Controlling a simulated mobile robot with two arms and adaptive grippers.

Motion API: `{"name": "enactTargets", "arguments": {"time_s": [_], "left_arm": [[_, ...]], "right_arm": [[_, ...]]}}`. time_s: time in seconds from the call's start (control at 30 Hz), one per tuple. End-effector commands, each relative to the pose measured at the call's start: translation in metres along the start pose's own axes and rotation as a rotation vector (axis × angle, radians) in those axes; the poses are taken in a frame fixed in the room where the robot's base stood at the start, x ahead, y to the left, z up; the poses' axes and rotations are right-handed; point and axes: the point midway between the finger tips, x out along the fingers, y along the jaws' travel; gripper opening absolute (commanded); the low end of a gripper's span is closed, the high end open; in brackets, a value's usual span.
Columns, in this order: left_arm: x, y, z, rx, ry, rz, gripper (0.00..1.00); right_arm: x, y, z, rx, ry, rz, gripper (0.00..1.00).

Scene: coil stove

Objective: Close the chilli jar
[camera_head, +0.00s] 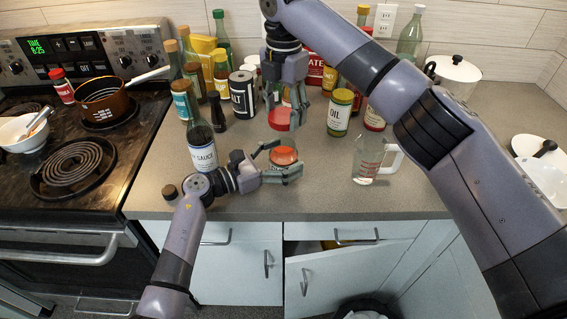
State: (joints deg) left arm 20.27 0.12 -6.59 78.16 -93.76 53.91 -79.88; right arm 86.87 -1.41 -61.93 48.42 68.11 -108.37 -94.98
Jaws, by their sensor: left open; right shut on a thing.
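The chilli jar (284,155), small with red-orange contents, stands on the counter near its front edge. My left gripper (286,160) is open, with its fingers around the jar's sides; contact is unclear. A round red lid (279,121) is above and behind the jar in the picture, apart from it. My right gripper (287,110) points down from above and is shut on the red lid. Its fingers hide part of the lid.
A soy sauce bottle (201,146) stands left of the jar. An oil jar (340,112) and a glass measuring cup (368,160) stand to the right. Several bottles crowd behind. The stove (75,165) is at left. Counter right of the cup is fairly clear.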

Motion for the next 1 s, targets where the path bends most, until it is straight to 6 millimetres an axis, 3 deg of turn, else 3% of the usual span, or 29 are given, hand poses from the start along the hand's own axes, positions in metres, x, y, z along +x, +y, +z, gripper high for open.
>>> {"name": "enactTargets", "arguments": {"time_s": [0.13, 1.0], "left_arm": [[-0.0002, 0.0000, 0.0001, 0.000, 0.000, 0.000, 0.81], [-0.0005, 0.0000, -0.0001, 0.000, 0.000, 0.000, 0.23]], "right_arm": [[-0.0001, 0.0001, -0.0001, 0.000, 0.000, 0.000, 0.38], [0.0000, 0.0000, -0.0001, 0.000, 0.000, 0.000, 0.38]]}}
